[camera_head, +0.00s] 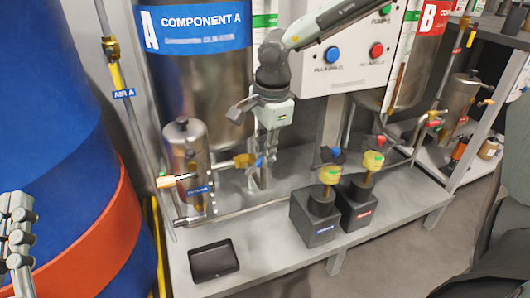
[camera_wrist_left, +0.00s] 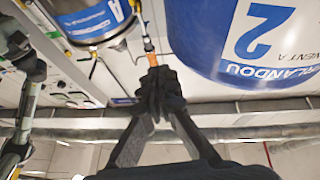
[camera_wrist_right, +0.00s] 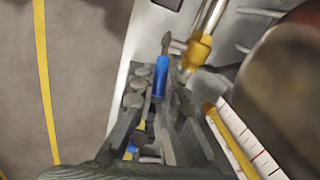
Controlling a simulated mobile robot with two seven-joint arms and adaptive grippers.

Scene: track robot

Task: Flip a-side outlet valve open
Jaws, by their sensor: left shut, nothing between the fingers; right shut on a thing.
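The A-side outlet valve sits on the pipe below the Component A tank (camera_head: 200,85), with a brass body (camera_head: 243,160) and a blue lever handle (camera_head: 259,161). My right gripper (camera_head: 267,155) points down at this valve and is shut on the blue handle. In the right wrist view the blue handle (camera_wrist_right: 161,76) lies between the fingers (camera_wrist_right: 160,100), beside the brass valve body (camera_wrist_right: 197,52). The fingers partly hide the handle. My left gripper (camera_head: 18,235) is at the far left, away from the valve; its empty fingers (camera_wrist_left: 158,92) are together in the left wrist view.
A steel canister (camera_head: 188,150) stands left of the valve. Two dark pumps (camera_head: 315,220) (camera_head: 357,205) with yellow fittings stand to the right. A black tray (camera_head: 213,261) lies on the bench front. A control box (camera_head: 350,55) hangs behind my right arm. A blue drum (camera_head: 60,130) fills the left.

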